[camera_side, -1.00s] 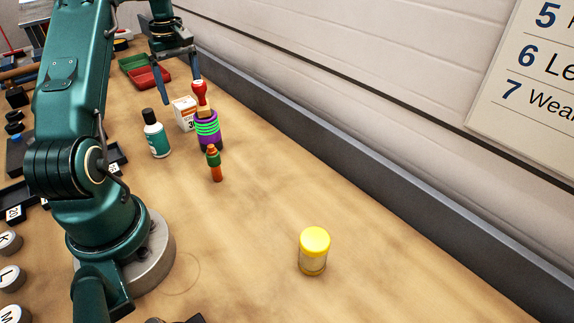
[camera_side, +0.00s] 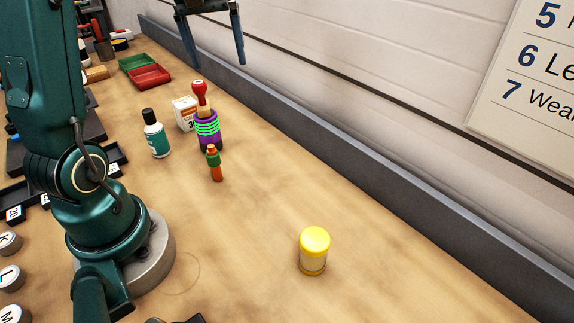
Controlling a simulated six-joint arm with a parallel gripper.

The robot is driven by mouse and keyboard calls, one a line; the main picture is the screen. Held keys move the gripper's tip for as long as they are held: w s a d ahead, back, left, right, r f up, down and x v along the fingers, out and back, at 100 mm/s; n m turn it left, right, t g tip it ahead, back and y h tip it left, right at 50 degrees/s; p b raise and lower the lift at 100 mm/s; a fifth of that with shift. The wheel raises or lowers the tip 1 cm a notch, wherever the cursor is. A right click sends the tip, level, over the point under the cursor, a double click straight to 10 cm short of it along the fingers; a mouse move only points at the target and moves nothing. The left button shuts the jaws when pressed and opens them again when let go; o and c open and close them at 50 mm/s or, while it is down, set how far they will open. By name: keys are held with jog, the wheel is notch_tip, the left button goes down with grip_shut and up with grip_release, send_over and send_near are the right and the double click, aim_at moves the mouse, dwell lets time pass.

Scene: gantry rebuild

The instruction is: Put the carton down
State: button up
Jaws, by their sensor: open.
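The carton (camera_side: 183,113) is a small white box with orange-brown markings and a dark number on its side. It stands on the wooden bench behind the purple and green ringed object, which partly hides its right side. My gripper (camera_side: 216,62) is open and empty, its two dark blue fingers hanging down at the top of the view. It is raised well above the bench, up and to the right of the carton in the picture, and apart from it.
Close around the carton are a teal-and-white bottle (camera_side: 157,138), a purple and green ringed object (camera_side: 207,128) with a red-topped stamp (camera_side: 199,92), and a small orange-green item (camera_side: 214,164). A yellow-lidded jar (camera_side: 313,252) stands alone in front. Red (camera_side: 150,78) and green trays lie behind.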

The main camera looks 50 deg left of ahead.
jog(key=s+d+f+m+t, duration=0.2)
jog(key=s+d+m, duration=0.3)
jog(key=d, duration=0.3)
jog(key=s+d+f+m+t+h, duration=0.1)
jog(key=s+d+f+m, duration=0.1)
jog(key=s+d+m, duration=0.3)
jog(key=s+d, duration=0.2)
jog(key=d, duration=0.2)
jog(key=shift+d+m+t, duration=0.25)
jog(key=shift+m+t, duration=0.15)
